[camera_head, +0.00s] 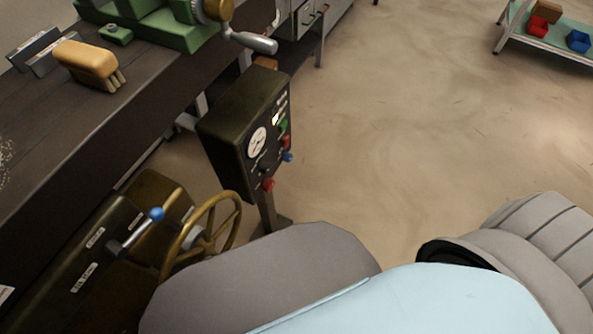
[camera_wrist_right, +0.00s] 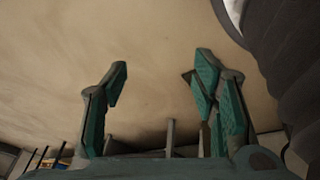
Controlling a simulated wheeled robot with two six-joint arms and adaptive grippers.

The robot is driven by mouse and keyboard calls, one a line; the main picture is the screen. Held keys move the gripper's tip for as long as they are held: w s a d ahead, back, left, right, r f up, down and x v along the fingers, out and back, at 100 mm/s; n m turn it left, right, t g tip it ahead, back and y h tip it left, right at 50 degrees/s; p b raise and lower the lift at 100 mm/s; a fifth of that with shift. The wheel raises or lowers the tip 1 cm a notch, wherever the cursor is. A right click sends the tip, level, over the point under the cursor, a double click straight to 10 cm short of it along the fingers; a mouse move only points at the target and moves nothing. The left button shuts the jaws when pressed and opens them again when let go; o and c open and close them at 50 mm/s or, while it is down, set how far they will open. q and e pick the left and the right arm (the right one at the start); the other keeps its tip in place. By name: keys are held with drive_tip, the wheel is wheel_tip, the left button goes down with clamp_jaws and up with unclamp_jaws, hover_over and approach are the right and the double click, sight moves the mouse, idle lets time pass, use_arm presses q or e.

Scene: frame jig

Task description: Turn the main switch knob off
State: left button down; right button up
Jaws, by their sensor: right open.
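A dark control box (camera_head: 242,125) stands on a post in the middle of the head view. Its face carries a round white dial (camera_head: 257,141), a green button (camera_head: 283,126), a blue knob (camera_head: 287,157) and a red knob (camera_head: 268,184) at the lower edge. A small dark knob (camera_head: 264,166) sits below the dial. Which one is the main switch is too small to read. My right gripper (camera_wrist_right: 160,76) is open and empty in the right wrist view, with bare floor behind its fingers. It does not show in the head view, nor does my left gripper.
A brass handwheel (camera_head: 203,232) and a blue-tipped lever (camera_head: 156,214) are left of the box. A dark bench (camera_head: 60,130) holds a brush (camera_head: 88,62). Open floor (camera_head: 430,130) lies right of the box. A shelf with bins (camera_head: 545,40) stands far right.

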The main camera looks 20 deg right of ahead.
drive_tip(key=w+d+r+t+b, duration=0.2)
drive_tip(key=w+t+b, duration=0.15)
drive_tip(key=w, duration=0.65)
drive_tip(key=n+t+y+b, duration=0.6)
drive_tip(key=n+t+y, duration=0.1)
drive_tip(key=y, duration=0.6)
approach(272, 187)
drive_tip(key=b+x, duration=0.1)
drive_tip(key=x, duration=0.7)
drive_tip(key=shift+w+a+r, duration=0.15)
drive_tip(key=shift+w+a, duration=0.05)
drive_tip(key=shift+a, duration=0.1)
drive_tip(key=shift+w+a, duration=0.15)
drive_tip(key=shift+w, duration=0.05)
use_arm(q)
wheel_tip(272, 187, down, 12)
drive_tip(key=shift+s+a+r, duration=0.2)
drive_tip(key=shift+s+a, duration=0.15)
drive_tip(key=shift+a, duration=0.1)
use_arm(e)
drive_tip(key=shift+c, duration=0.4)
